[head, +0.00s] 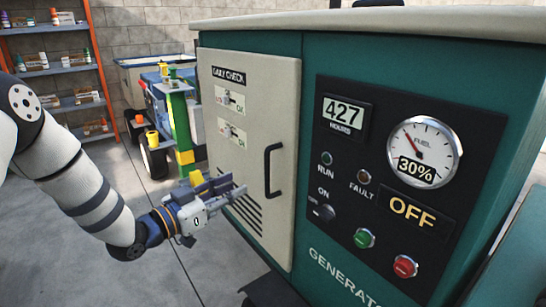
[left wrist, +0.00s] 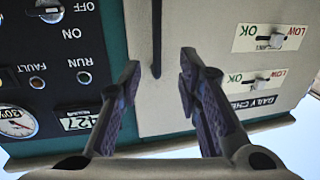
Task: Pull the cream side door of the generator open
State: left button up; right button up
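The generator's cream side door (head: 245,118) looks shut against the green generator (head: 315,60). Its dark vertical bar handle (head: 272,172) is near the door's right edge. My left gripper (head: 238,190) is in front of the door, left of the handle's lower half, with its fingers pointing toward it. In the left wrist view, turned upside down, the two fingers (left wrist: 160,72) are apart with nothing between the pads. The handle (left wrist: 156,38) shows in line with the gap, just beyond the fingertips. No contact with it shows. My right gripper is not in view.
A green-and-yellow post (head: 179,125) and a wheeled cart (head: 155,155) stand behind my left arm. Orange shelving (head: 100,60) is at the back left. Floor at lower left is clear.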

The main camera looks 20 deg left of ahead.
aim_at(266, 171)
pick_arm(q)
jog(key=b+x, duration=0.1)
jog(key=x, duration=0.9)
jog(key=shift+w+d+b, duration=0.25)
jog(key=shift+d+b, duration=0.1)
jog(key=shift+d, duration=0.05)
jog(key=shift+w+d+r, duration=0.15)
jog(key=shift+w+r, duration=0.05)
jog(key=shift+w, duration=0.2)
grip_shut()
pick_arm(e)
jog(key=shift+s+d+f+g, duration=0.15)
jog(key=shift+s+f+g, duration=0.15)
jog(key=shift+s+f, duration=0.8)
